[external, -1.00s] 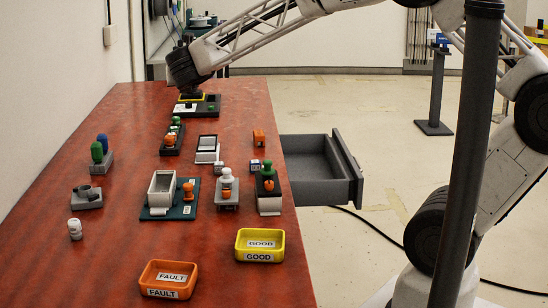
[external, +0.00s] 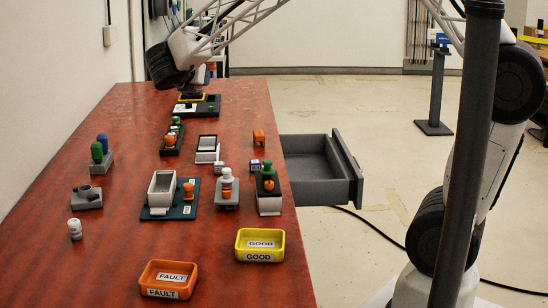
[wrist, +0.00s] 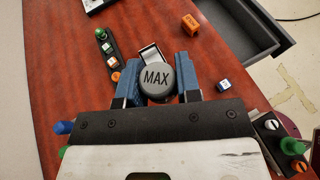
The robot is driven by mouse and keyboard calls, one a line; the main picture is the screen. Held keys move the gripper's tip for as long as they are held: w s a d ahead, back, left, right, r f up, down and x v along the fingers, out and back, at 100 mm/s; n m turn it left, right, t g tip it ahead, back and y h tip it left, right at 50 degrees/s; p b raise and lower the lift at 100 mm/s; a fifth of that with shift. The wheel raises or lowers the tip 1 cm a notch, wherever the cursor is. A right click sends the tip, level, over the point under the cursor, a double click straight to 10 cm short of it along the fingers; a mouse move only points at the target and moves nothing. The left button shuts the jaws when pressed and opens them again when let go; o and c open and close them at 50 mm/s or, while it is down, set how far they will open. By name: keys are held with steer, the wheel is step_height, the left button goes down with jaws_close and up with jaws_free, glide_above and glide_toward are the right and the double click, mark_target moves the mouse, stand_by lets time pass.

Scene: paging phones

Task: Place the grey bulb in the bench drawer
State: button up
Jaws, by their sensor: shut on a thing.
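The grey bulb (wrist: 156,78) is held in my gripper (wrist: 157,88) in the wrist view. It appears as a round grey face marked MAX, between the two blue fingers; its underside is hidden. The grey bench drawer (external: 318,187) stands pulled out from the right side of the bench and looks empty in the external view. Part of the drawer (wrist: 238,25) also shows at the upper right of the wrist view, ahead and right of my gripper. In the external view my wrist is over the bench's far end, and the fingers are hard to make out.
The red bench (external: 115,262) carries an orange FAULT tray (external: 167,292), a yellow GOOD tray (external: 260,257), an orange block (external: 258,136) near the drawer and several bulb stands. A blue bulb and a green bulb (external: 97,152) stand at left.

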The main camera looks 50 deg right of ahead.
steer(key=shift+m+g+h, duration=0.3)
steer(key=shift+m+g, duration=0.5)
steer(key=shift+g, duration=0.1)
steer(key=f, duration=0.6)
steer(key=s+f, duration=0.1)
steer(key=f, duration=0.5)
steer(key=s+f, duration=0.1)
steer(key=f, duration=0.6)
steer(key=shift+s+a+f, duration=0.1)
steer(key=shift+s+a, duration=0.15)
steer(key=shift+a, duration=0.15)
glide_above(170, 161)
steer(key=shift+f, duration=0.7)
steer(key=shift+f, duration=1.8)
steer(key=shift+f, duration=0.1)
